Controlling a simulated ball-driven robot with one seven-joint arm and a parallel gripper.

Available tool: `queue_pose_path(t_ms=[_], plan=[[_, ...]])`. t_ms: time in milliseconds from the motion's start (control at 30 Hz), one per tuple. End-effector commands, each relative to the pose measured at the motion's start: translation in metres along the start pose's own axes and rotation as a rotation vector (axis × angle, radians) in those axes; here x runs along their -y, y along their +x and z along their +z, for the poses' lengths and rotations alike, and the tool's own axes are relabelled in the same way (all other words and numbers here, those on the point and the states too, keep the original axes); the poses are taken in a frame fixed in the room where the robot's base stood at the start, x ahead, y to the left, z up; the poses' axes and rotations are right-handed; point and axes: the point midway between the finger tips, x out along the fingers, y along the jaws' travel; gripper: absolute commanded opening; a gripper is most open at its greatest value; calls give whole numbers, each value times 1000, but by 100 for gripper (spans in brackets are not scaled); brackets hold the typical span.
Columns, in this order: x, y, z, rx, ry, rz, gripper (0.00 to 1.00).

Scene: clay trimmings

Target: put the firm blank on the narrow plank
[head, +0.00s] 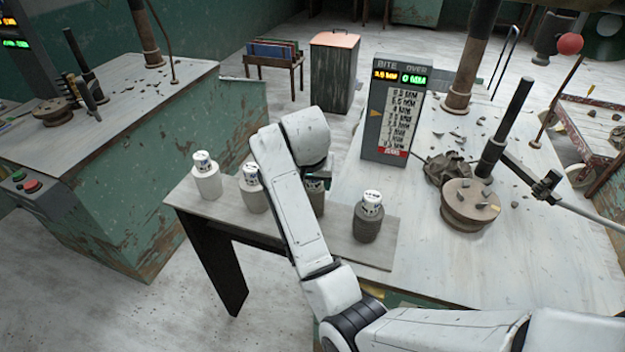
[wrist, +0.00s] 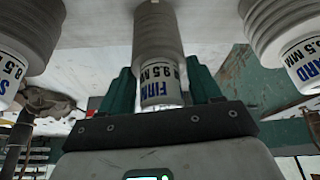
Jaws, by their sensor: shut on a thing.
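The firm blank (wrist: 160,80) is a grey ribbed cylinder with a white top band reading FIRM 9.5 MM. In the wrist view my gripper (wrist: 163,78) has its teal fingers on either side of it and is shut on it. In the head view my gripper (head: 318,171) is over the middle of the narrow plank (head: 290,232), and my arm hides most of the firm blank (head: 318,198).
On the plank stand two pale blanks (head: 206,184) (head: 253,195) to the left and a dark grey ribbed blank (head: 368,222) to the right. Behind are the gauge sign (head: 394,110) and a round clay-strewn turntable (head: 470,207). A green-sided bench (head: 160,180) stands left.

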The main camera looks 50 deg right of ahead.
Motion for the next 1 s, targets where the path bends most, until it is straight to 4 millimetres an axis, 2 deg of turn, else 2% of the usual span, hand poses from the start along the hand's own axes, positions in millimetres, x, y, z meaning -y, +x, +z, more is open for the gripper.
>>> queue_pose_path(t_ms=[333,367,600,867,1000], plan=[[1,2,0,-4,0,-2,8],[0,2,1,-2,0,-1,66],[0,2,1,-1,0,-1,89],[0,1,0,-2,0,-1,89],[1,-11,-2,-5,0,-3,89]])
